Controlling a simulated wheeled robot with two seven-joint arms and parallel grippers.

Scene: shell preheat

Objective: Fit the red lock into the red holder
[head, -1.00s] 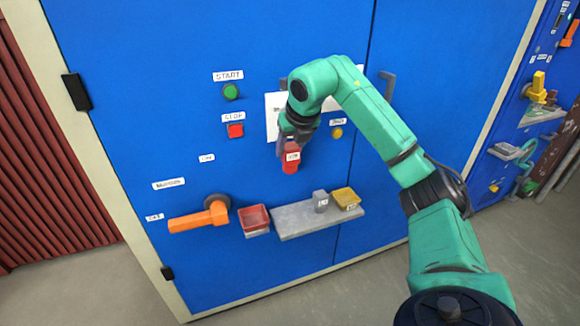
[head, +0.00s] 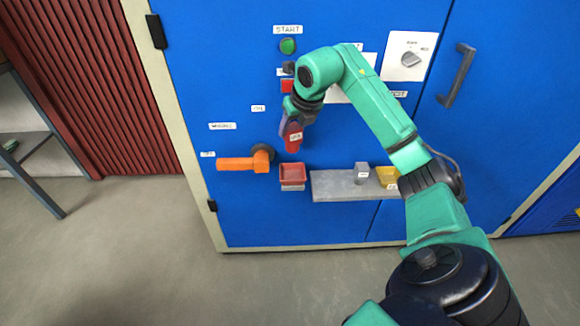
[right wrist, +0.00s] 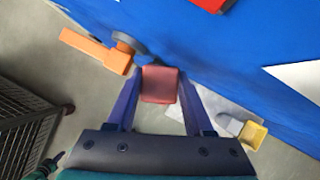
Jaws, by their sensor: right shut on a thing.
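The red lock (head: 293,138) hangs from my right gripper (head: 292,122), which is shut on it in front of the blue cabinet. In the right wrist view the red lock (right wrist: 160,85) sits between the two fingers. The red holder (head: 292,175) is a small open tray on the cabinet front. It lies below the lock, with a gap between them in the head view. In the right wrist view I cannot make out the holder; the lock may hide it. My left gripper is not in view.
An orange handle (head: 238,164) juts out left of the holder. A grey shelf (head: 332,187) to its right carries a grey block (head: 361,173) and a yellow tray (head: 388,175). Start (head: 288,46) and stop (head: 287,86) buttons sit above. A dark door handle (head: 457,75) is farther right.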

